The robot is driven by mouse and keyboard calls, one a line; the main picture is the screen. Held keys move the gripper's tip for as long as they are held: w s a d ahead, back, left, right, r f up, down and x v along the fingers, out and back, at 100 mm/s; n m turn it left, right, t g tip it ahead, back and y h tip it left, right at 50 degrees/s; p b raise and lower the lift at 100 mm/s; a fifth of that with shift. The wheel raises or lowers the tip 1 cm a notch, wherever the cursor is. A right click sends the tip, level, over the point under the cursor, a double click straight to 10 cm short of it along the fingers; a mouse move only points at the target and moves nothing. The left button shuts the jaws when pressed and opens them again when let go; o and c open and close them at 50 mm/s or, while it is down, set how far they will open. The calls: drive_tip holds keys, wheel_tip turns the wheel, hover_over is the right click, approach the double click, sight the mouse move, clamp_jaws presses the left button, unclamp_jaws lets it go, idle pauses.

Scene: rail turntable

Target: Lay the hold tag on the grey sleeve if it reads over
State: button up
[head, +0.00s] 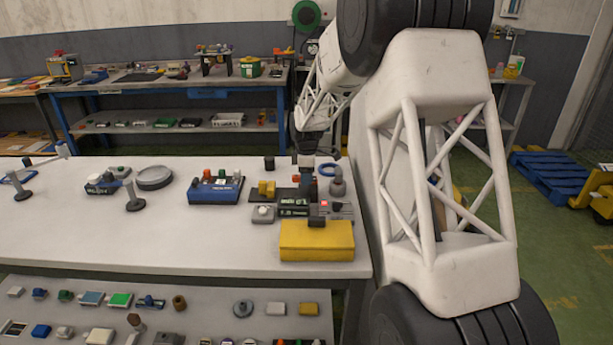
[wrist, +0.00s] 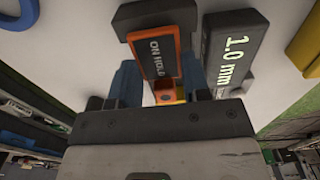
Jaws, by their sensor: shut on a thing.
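The hold tag (wrist: 162,58) has an orange frame and a dark face reading ON HOLD. My gripper (wrist: 160,82) is shut on it, with a blue finger on each side. In the head view my gripper (head: 306,162) is low over the right end of the table. A dark grey piece (wrist: 155,14) lies just beyond the tag's upper end; I cannot tell if they touch. A dark block (wrist: 235,48) beside the tag reads 1.0 mm in pale letters. I cannot tell for certain which piece is the grey sleeve; a grey rounded piece (head: 338,185) stands right of my gripper.
A yellow box (head: 317,240) lies at the table's front right. A blue tray (head: 215,191) stands left. The front left of the table is clear.

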drive_tip(key=shift+f, duration=0.15)
drive_tip(key=o, duration=0.9)
wheel_tip(320, 180, up, 12)
idle(0.6)
idle(0.5)
